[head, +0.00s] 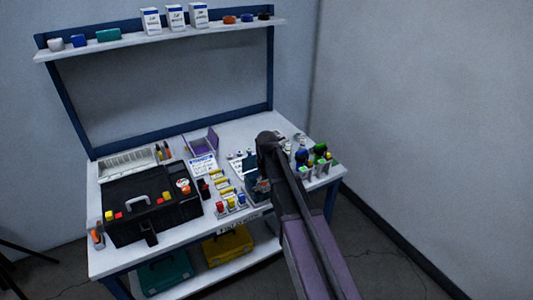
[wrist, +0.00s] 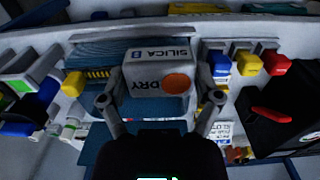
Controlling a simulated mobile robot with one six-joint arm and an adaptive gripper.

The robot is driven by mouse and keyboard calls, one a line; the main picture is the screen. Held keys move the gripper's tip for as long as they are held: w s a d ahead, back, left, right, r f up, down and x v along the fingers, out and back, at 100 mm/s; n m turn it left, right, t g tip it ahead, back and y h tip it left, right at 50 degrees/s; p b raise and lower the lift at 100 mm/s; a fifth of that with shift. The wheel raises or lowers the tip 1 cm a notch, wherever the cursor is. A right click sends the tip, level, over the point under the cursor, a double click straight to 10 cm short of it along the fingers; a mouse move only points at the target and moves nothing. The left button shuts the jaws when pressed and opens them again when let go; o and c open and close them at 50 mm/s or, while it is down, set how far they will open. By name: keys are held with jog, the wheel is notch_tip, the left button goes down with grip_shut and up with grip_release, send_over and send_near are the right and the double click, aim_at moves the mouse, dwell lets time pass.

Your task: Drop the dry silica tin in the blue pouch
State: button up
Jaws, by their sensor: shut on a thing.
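The dry silica tin (wrist: 155,84) is a grey block lettered "SILICA B DRY" with an orange dot. My gripper (wrist: 160,100) is shut on it, one finger at each side, in the wrist view. The blue pouch (wrist: 98,48) shows behind the tin, partly covered by it; a yellow-and-black strip lies beside its blue surface. In the head view the pouch (head: 257,192) is a dark blue shape at the bench's front, close beside my arm. My arm hides much of the gripper and tin there. I cannot tell the gap between tin and pouch.
A black toolbox (head: 150,205) stands on the left of the white bench (head: 110,262). Several red, yellow and blue-capped items (wrist: 245,62) stand beside the pouch. Green and blue-capped bottles (head: 318,155) crowd the right end. A shelf (head: 150,40) with boxes runs above the back.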

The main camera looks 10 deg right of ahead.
dwell(0.3)
jog(key=w+d+r+p, duration=0.1)
jog(key=w+r+p, duration=0.4)
jog(key=w, duration=0.5)
jog(key=shift+w+d, duration=0.15)
jog(key=shift+d, duration=0.05)
jog(key=shift+f+b, duration=2.9)
jog(key=shift+b, duration=0.05)
jog(key=o, duration=0.8)
jog(key=shift+o, duration=0.2)
